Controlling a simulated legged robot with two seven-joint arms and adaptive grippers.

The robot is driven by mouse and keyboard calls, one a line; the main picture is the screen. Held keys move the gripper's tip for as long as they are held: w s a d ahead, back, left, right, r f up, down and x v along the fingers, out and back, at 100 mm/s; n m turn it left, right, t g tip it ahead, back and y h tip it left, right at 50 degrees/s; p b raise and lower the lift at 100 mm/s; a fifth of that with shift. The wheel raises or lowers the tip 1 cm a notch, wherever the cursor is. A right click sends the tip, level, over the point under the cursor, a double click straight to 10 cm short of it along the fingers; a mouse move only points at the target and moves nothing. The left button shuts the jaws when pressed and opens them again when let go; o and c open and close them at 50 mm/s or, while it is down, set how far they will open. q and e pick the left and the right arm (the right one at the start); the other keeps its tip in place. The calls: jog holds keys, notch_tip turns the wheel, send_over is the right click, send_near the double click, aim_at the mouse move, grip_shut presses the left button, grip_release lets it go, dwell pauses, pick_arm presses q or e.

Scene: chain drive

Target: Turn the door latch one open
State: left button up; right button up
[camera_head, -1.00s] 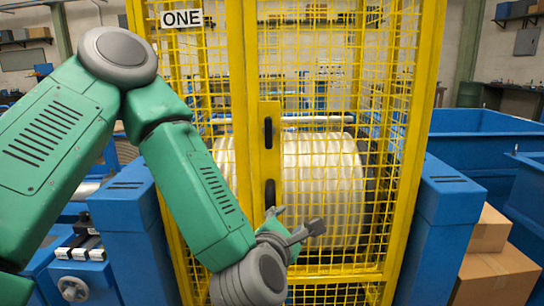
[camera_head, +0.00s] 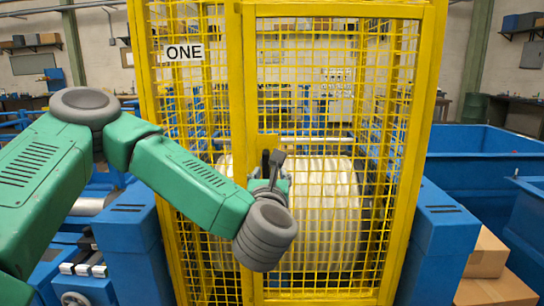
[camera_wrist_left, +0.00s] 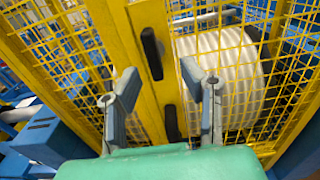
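In the left wrist view, two black handles show on the yellow post, an upper one (camera_wrist_left: 152,52) and a lower one (camera_wrist_left: 171,122). My left gripper (camera_head: 274,162) is in front of the latch plate. In the wrist view its two fingers (camera_wrist_left: 160,85) are spread apart with nothing held between them. Any contact with the handles cannot be told. My right gripper is not in view.
A large pale ribbed drum (camera_head: 325,205) sits behind the mesh. Blue posts flank the cage, on the left (camera_head: 135,250) and right (camera_head: 445,240). Cardboard boxes (camera_head: 487,255) and blue bins (camera_head: 475,150) are at the right.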

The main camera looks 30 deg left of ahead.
aim_at(264, 165)
pick_arm(q)
jog(key=x, duration=0.3)
jog(key=a+x, duration=0.1)
jog(key=x, duration=0.1)
jog(key=s+p+x, duration=0.1)
jog(key=x, duration=0.2)
jog(key=shift+w+a+f, duration=0.3)
jog(key=shift+a+f, duration=0.05)
jog(key=shift+a, duration=0.1)
jog(key=shift+w+d+r, duration=0.1)
jog(key=shift+d, duration=0.2)
jog(key=shift+d+r, duration=0.1)
jog(key=shift+d, duration=0.45)
jog(key=shift+c, duration=1.2)
jog(key=shift+a, duration=0.1)
grip_shut()
jog(key=shift+a, duration=0.6)
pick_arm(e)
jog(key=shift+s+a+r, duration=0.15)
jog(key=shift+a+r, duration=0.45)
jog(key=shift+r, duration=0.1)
